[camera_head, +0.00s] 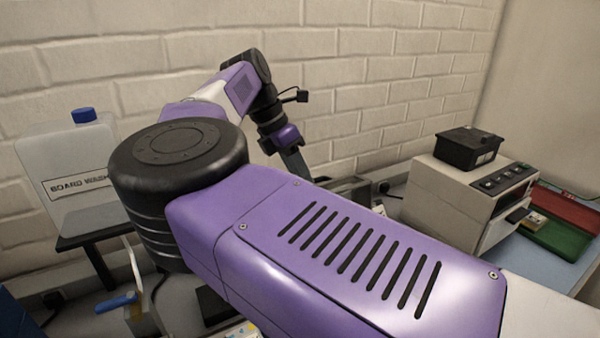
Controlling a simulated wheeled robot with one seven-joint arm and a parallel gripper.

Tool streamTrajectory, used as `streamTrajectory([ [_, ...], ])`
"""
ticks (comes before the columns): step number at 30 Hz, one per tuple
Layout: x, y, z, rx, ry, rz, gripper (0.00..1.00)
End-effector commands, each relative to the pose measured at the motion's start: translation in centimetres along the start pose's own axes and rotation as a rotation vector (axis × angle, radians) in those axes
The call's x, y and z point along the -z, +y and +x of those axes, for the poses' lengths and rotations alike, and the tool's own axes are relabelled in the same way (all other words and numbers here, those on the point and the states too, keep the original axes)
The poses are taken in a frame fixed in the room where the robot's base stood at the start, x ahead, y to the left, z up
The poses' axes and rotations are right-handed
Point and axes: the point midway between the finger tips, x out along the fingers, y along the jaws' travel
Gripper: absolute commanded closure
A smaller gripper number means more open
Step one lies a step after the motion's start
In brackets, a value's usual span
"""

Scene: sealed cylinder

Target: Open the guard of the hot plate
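My purple arm fills the middle of the view. My gripper (296,166) is beyond it, near the brick wall, pointing down with its grey fingers partly hidden behind my arm. I cannot tell whether the fingers are apart or hold anything. A grey, flat-edged piece of equipment (352,185) shows just right of the gripper, mostly hidden by my arm. It may be part of the hot plate or its guard, but I cannot tell which, or how the guard stands.
A translucent "BOARD WASH" container (60,160) with a blue cap stands at left on a dark stand. At right is a beige box with buttons (445,205), with a black case (467,149) on top. Red (568,208) and green (562,240) trays lie beyond it.

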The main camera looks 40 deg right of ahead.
Motion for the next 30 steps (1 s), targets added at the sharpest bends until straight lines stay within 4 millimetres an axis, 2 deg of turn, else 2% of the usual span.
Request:
streamTrajectory([
  [6,0.01,0.00,0.03,0.000,0.000,0.000,0.69],
  [11,0.00,0.00,0.01,0.000,0.000,0.000,1.00],
  [30,-0.01,-0.01,-0.03,0.000,0.000,-0.001,1.00],
])
